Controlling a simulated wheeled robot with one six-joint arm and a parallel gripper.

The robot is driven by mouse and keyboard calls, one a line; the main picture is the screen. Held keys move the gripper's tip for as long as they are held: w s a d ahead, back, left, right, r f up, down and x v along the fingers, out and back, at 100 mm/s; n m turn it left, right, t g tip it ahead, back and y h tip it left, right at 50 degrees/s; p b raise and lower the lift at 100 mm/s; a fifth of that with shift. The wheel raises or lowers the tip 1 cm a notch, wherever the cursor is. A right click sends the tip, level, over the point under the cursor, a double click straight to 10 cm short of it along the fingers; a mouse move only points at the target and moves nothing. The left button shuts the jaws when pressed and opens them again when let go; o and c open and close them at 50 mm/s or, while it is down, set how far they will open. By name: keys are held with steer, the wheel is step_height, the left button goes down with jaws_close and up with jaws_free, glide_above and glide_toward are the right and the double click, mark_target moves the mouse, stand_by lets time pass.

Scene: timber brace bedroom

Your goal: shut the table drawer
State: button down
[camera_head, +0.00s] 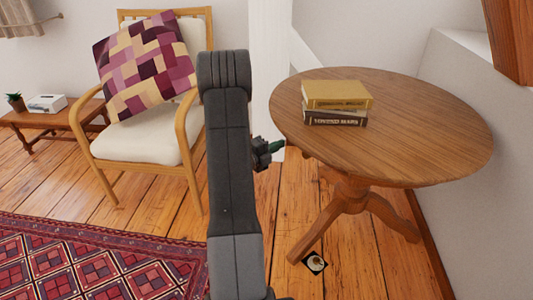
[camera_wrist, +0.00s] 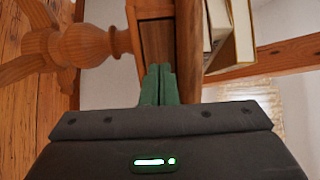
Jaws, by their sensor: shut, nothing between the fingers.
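The round wooden table (camera_head: 430,125) stands at the right on a turned pedestal. In the wrist view the table is turned on its side, with its top (camera_wrist: 189,45) as an upright slab and its pedestal (camera_wrist: 85,45) at the left. Between them is a small wooden box with a darker panel (camera_wrist: 157,42), apparently the drawer part; how far it stands open I cannot tell. The head view hides it under the top. My gripper (camera_head: 281,146) is at the table's left edge. Its green fingers (camera_wrist: 158,70) are together and empty, before the panel; contact is unclear.
Two stacked books (camera_head: 338,95) lie on the tabletop. A wooden chair (camera_head: 140,145) with a patchwork cushion (camera_head: 145,65) stands left of my arm. A patterned rug (camera_head: 90,260) covers the floor at lower left. A small dark square (camera_head: 315,263) lies by a table foot.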

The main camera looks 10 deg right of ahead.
steer(key=x, duration=0.6)
steer(key=shift+b, duration=0.4)
steer(key=shift+d, duration=0.1)
steer(key=shift+w+d+r+p, duration=0.15)
steer(key=shift+w+d, duration=0.1)
steer(key=shift+d, duration=0.2)
steer(key=shift+w+d+r+p, duration=0.15)
steer(key=shift+w+d, duration=0.15)
steer(key=shift+d, duration=0.15)
steer(key=p+v, duration=0.2)
steer(key=v, duration=1.2)
steer(key=shift+a+f, duration=0.25)
steer(key=shift+a, duration=0.05)
